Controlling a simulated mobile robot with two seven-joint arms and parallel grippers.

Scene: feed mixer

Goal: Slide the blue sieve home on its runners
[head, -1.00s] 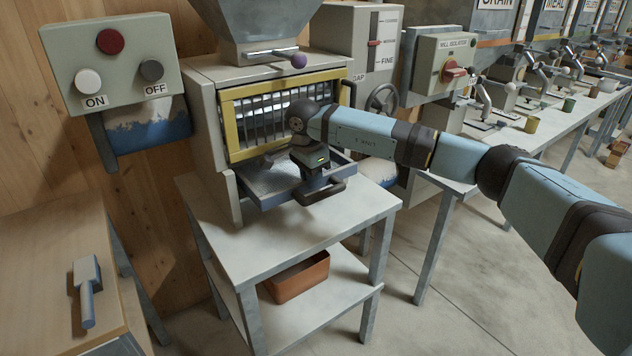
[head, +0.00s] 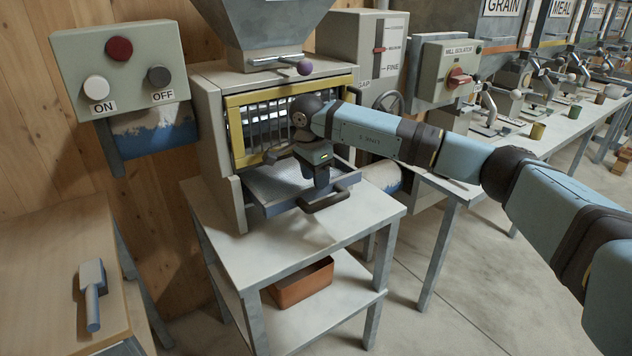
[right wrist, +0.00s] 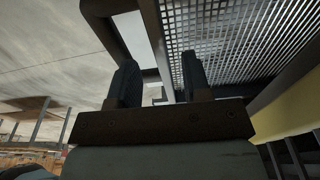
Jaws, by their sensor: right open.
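The blue sieve (head: 260,205) is a shallow blue tray with a metal mesh, which also shows in the right wrist view (right wrist: 245,35). It sticks out of the front of the machine housing (head: 222,150), below the yellow barred guard (head: 236,132). Its dark handle (head: 325,202) is on its front edge and shows as a loop in the right wrist view (right wrist: 97,8). The runners are hidden. My right gripper (head: 321,184) is open and points down just above the sieve's front edge, by the handle. Its two fingers (right wrist: 158,85) are apart and hold nothing.
A grey table (head: 285,265) stands under the machine, with an orange bin (head: 300,283) on its lower shelf. An ON/OFF box (head: 120,75) hangs at left. A wooden bench (head: 45,260) carries a grey-blue tool (head: 92,295). Floor is clear at lower right.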

